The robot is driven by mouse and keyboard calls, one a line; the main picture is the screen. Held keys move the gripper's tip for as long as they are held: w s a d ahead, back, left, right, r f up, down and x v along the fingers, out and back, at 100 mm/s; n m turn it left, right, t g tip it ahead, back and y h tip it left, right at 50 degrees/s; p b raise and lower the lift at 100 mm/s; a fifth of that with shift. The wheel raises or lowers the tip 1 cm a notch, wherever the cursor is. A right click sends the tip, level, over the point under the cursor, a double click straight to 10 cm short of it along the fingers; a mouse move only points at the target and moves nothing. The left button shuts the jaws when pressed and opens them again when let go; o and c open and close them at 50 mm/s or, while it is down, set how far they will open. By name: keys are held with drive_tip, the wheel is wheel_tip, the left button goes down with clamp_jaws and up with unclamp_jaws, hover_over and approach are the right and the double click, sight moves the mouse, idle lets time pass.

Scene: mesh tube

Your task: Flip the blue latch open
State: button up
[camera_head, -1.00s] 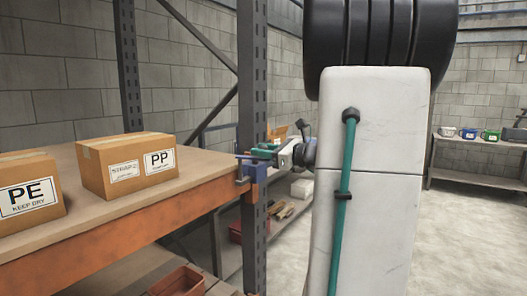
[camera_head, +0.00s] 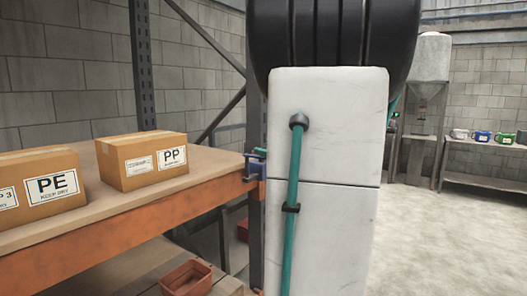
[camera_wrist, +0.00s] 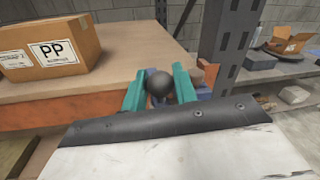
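The blue latch (camera_head: 256,166) is at the shelf's front corner by the dark upright post, partly hidden by my arm in the head view. In the wrist view, blue parts (camera_wrist: 203,94) show just right of my gripper's right finger. My gripper (camera_wrist: 159,82) has two teal fingers, set apart, at the table edge beside the latch. A dark round knob (camera_wrist: 159,86) shows between the fingers; whether they touch it cannot be told. In the head view my white arm link hides most of my gripper.
A PP carton (camera_head: 142,161) and a PE carton (camera_head: 40,187) stand on the wooden shelf top (camera_head: 105,205). The perforated dark post (camera_wrist: 228,45) rises close right of my gripper. A red bin (camera_head: 186,278) sits below. Open floor lies to the right.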

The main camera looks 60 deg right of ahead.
drive_tip(key=shift+o, duration=1.3)
drive_tip(key=v, duration=0.8)
drive_tip(key=shift+w, duration=0.1)
